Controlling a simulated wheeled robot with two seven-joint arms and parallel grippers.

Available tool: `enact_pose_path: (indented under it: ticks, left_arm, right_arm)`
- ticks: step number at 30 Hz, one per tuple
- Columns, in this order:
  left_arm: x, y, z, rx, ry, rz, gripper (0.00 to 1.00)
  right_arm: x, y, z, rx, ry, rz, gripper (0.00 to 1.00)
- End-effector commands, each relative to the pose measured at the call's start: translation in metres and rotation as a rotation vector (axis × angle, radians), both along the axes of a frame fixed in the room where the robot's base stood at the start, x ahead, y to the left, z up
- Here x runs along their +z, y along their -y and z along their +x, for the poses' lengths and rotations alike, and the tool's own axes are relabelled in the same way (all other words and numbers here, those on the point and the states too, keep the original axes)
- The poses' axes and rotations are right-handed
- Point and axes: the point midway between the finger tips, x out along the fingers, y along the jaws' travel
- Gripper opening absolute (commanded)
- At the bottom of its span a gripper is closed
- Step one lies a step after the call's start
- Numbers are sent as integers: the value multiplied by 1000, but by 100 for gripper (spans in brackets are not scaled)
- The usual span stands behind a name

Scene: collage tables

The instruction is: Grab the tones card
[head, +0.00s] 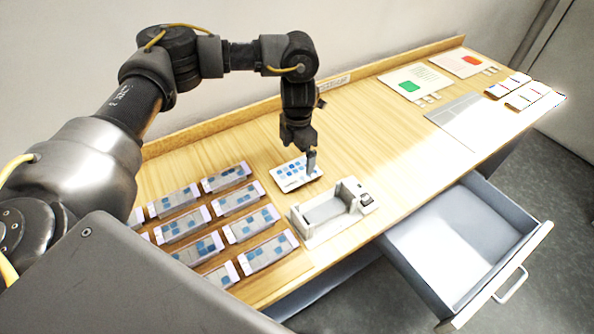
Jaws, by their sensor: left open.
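A white card (290,176) with several blue squares lies on the wooden table, just left of the grey-white device. Its print is too small to read, so I cannot tell whether it is the tones card. My left gripper (309,163) points down at the card's right end and is open. One finger shows clearly over the card's right edge; the other is hard to make out. I cannot tell whether the fingers touch the card. My right gripper is not in view.
Several blue-patterned cards in holders (240,199) stand in rows at the left. A grey-white device (302,226) is close to the right of the card. An open drawer (519,240) juts out at the front right. Papers lie at the far right; the table's middle is clear.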

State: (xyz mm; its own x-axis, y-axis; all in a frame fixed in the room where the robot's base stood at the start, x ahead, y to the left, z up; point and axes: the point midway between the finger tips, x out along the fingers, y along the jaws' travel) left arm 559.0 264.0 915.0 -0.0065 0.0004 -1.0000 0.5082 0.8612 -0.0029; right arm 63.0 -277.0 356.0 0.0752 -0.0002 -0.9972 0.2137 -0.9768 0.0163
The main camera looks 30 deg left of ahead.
Motion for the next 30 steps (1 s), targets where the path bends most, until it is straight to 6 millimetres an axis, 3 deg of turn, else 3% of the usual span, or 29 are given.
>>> enact_pose_path:
  ticks: [5, 10, 19, 28, 30]
  left_arm:
    - [-11, -1, 0, 2, 1, 0, 100]
    - [-17, -1, 0, 1, -2, -1, 100]
    - [-58, -4, 2, 3, -1, 0, 100]
    - [-63, -4, 3, 1, 1, -1, 100]
    - [-63, -4, 3, 1, 1, -1, 93]
  right_arm:
    - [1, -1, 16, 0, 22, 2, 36]
    - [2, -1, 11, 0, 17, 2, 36]
    - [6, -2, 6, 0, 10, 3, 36]
    - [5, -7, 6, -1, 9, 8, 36]
    - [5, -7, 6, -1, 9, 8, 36]
